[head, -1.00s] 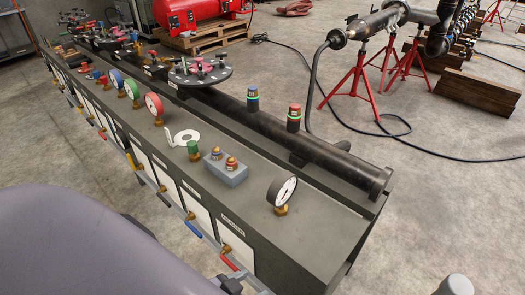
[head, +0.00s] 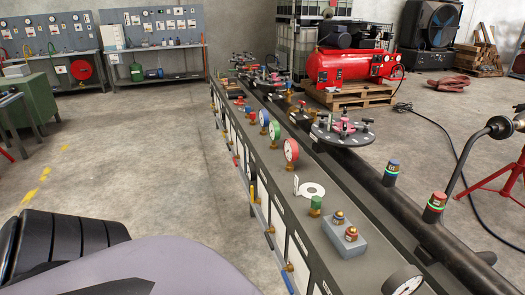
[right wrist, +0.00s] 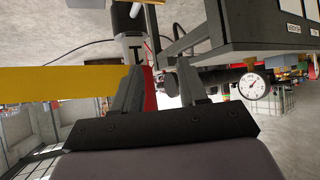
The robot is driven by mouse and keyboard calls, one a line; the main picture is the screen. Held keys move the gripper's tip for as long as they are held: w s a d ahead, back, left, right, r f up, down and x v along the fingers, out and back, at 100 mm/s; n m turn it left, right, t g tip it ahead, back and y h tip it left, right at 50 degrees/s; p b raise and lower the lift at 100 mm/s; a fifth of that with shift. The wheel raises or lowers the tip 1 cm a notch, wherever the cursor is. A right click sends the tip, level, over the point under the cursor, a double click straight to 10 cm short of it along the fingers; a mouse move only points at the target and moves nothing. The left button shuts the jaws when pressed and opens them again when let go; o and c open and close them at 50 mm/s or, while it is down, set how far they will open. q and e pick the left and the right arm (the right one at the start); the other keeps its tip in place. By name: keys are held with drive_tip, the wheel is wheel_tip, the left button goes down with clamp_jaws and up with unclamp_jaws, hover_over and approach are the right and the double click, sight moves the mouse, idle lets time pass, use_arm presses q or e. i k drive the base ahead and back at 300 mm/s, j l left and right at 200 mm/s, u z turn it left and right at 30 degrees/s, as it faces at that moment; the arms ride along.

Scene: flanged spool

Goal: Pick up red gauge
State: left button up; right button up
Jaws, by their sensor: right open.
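The red gauge (head: 291,150) is a round dial with a red rim and white face. In the head view it stands upright on a brass fitting along the top of the long dark bench (head: 330,210). A green gauge (head: 274,130) and a blue gauge (head: 263,117) stand just beyond it. My right gripper (right wrist: 158,75) shows only in the right wrist view, its fingers apart with nothing held between them. It is apart from the bench, and I cannot make out the red gauge in that view. My left gripper is not in view.
A black-rimmed gauge (head: 403,281) stands at the bench's near end. A grey block with brass fittings (head: 344,238), a green-capped fitting (head: 315,206) and a white ring (head: 311,190) sit nearer than the red gauge. A dark pipe (head: 400,205) runs alongside. The floor left of the bench is clear.

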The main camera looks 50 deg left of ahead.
sight(290, 148)
drive_tip(key=u, duration=1.5)
drive_tip(key=i+j+z, duration=0.1)
drive_tip(key=i+j, duration=0.15)
drive_tip(key=i+j+z, duration=0.1)
drive_tip(key=i+j, duration=0.15)
drive_tip(key=i+j+z, duration=0.1)
drive_tip(key=i+j, duration=0.15)
drive_tip(key=j, duration=0.15)
drive_tip(key=i+j+z, duration=0.1)
drive_tip(key=j, duration=0.25)
drive_tip(key=i+j+z, duration=0.1)
drive_tip(key=i+j, duration=0.2)
drive_tip(key=i+j+z, duration=0.1)
drive_tip(key=j, duration=0.3)
drive_tip(key=i+j+z, duration=0.1)
drive_tip(key=i+j, duration=0.2)
drive_tip(key=i+j+z, duration=0.1)
drive_tip(key=j, duration=0.4)
drive_tip(key=i, duration=0.05)
